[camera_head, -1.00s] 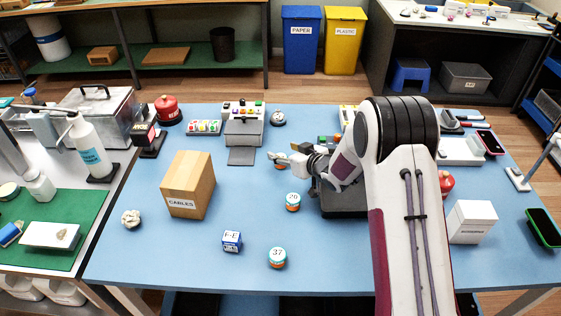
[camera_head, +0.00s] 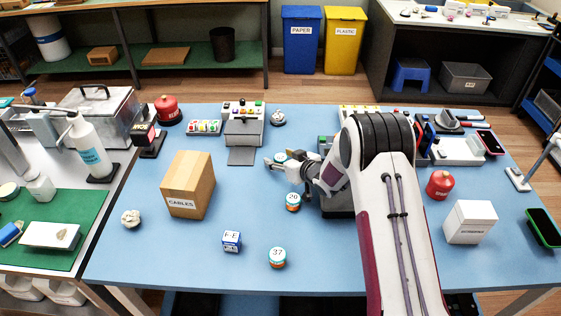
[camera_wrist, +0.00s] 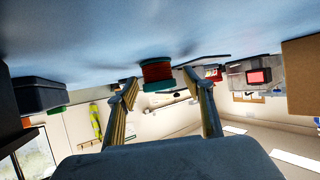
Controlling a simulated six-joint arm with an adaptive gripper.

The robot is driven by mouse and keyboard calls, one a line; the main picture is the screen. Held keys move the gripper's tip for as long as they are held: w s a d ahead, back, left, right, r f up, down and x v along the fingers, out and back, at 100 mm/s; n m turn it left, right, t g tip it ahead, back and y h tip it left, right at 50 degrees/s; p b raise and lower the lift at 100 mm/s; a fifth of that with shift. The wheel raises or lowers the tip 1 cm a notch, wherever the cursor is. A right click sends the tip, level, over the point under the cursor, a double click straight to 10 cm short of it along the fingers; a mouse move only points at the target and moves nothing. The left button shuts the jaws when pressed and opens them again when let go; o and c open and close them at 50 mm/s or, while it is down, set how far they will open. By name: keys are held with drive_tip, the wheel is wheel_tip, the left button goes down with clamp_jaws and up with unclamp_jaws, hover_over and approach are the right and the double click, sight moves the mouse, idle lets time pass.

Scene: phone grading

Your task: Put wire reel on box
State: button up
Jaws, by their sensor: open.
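A wire reel with teal ends and red-orange winding (camera_wrist: 157,73) stands on the table, between and just beyond my fingertips in the wrist view. Its top (camera_head: 281,156) shows in the head view, partly hidden by my gripper. My gripper (camera_head: 276,162) is open and low over the table; its two fingers (camera_wrist: 166,92) are apart, and contact with the reel cannot be told. Two similar reels stand nearer, one marked 20 (camera_head: 293,201) and one marked 37 (camera_head: 277,257). The cardboard box labelled CABLES (camera_head: 186,188) stands left of my gripper, its top bare.
A white box (camera_head: 470,222) and a red round object (camera_head: 440,185) stand right of my arm. A small blue-and-white cube (camera_head: 232,241) and a crumpled ball (camera_head: 131,218) lie in front. A grey device (camera_head: 243,133) stands behind. Table between gripper and cardboard box is clear.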

sight(280, 157)
idle(0.3)
drive_tip(key=c, duration=1.3)
drive_tip(key=shift+o, duration=0.2)
drive_tip(key=shift+r, duration=0.1)
drive_tip(key=shift+r, duration=4.9)
